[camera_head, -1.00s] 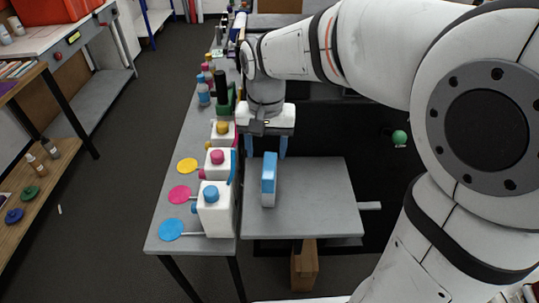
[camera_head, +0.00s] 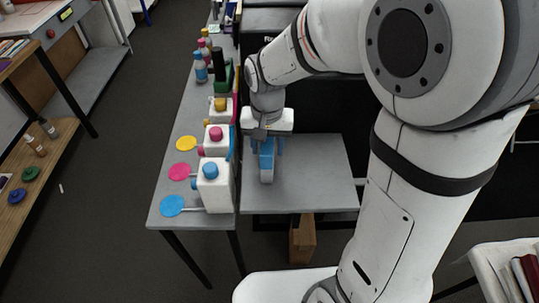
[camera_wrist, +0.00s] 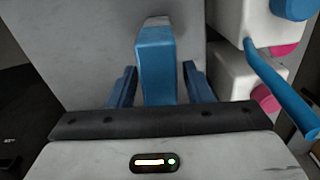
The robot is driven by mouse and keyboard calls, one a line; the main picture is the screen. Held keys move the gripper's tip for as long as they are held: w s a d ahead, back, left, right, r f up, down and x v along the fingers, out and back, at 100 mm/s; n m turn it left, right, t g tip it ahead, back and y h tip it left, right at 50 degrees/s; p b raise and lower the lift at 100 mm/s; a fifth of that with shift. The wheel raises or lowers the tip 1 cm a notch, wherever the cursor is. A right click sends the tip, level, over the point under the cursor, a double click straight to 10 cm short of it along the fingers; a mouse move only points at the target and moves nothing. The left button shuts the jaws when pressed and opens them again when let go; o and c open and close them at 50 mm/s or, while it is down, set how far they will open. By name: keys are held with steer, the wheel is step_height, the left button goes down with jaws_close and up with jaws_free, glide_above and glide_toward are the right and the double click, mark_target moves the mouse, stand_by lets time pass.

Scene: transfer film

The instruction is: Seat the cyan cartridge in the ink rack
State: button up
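The cyan cartridge (camera_head: 267,173), a tall narrow blue block, stands upright on a grey platform (camera_head: 315,180). My gripper (camera_head: 267,147) is over its far upper part, with one blue finger on each side. In the wrist view the cartridge (camera_wrist: 157,62) rises between the two fingers (camera_wrist: 160,88). A narrow gap shows at the right finger; contact on the left is unclear. The gripper looks open around the cartridge. I cannot make out for certain which structure is the ink rack; a row of white tanks with coloured caps stands left of the cartridge.
The nearest white tank (camera_head: 215,190) has a blue cap and a blue disc (camera_head: 172,206) beside it. Tanks with magenta (camera_head: 216,134) and yellow (camera_head: 221,104) caps stand behind. Bottles (camera_head: 201,68) stand farther back on the left table. The platform right of the cartridge is clear.

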jaws_close()
stand_by(0.3)
